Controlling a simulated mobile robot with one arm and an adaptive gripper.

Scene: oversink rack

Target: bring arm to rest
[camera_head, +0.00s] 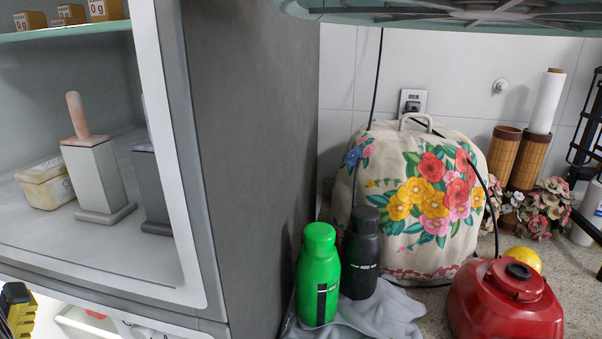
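My gripper and arm cannot be made out in the head view. No held object shows.
An open-fronted cabinet (175,150) with grey box-shaped holders (95,180) fills the left. On the counter (430,312) stand a green bottle (318,275), a black bottle (361,255), a floral cover (400,245) and a red appliance (500,305). A teal-rimmed rack (450,15) overhangs the top.

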